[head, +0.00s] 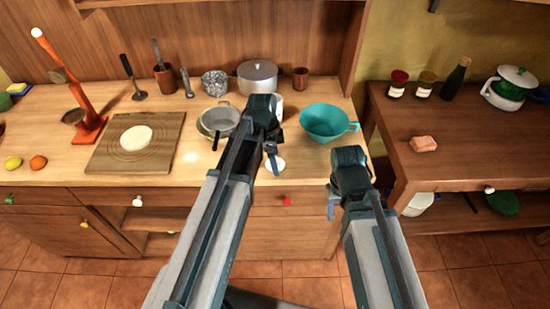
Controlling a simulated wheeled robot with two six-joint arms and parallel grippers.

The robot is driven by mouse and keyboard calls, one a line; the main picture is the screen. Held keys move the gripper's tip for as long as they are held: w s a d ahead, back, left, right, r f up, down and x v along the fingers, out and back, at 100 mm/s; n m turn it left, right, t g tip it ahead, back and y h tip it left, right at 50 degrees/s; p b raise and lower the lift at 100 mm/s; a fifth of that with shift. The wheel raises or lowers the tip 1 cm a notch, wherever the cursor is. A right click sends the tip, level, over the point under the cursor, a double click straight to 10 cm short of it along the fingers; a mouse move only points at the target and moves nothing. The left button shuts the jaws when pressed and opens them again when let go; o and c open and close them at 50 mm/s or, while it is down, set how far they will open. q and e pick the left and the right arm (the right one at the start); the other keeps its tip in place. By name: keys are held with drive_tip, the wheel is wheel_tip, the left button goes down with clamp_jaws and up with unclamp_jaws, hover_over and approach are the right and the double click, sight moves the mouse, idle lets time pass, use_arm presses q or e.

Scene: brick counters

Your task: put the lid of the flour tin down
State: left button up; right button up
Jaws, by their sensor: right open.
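A white cylinder (279,103), which may be the flour tin, stands at the back of the counter, mostly hidden behind my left gripper. A small white disc (276,169), which may be its lid, shows at the counter's front, just below my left gripper (271,152). I cannot tell whether the disc lies on the counter or touches the fingers, nor whether this gripper is open. My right gripper (331,207) is open and empty, in front of the counter's right end and below the teal colander.
A teal colander (324,122) stands right of my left gripper, and metal pans (219,121) stand left of it. A board (111,154) with dough is further left. A lower side table (465,137) at right has clear room around a pink block (424,144).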

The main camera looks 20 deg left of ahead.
use_arm(q)
wheel_tip(320, 180, up, 12)
drive_tip(key=a+p, duration=0.2)
drive_tip(key=p, duration=1)
drive_tip(key=s+d+n+y, duration=0.3)
drive_tip(key=s+d+n, duration=0.8)
drive_tip(key=s, duration=0.3)
drive_tip(key=shift+s+d+g, duration=0.15)
drive_tip(key=shift+d+g, duration=0.15)
drive_tip(key=shift+d, duration=0.45)
wheel_tip(320, 180, down, 4)
drive_tip(key=b, duration=0.3)
drive_tip(key=shift+r+b, duration=0.25)
drive_tip(key=shift+b, duration=0.05)
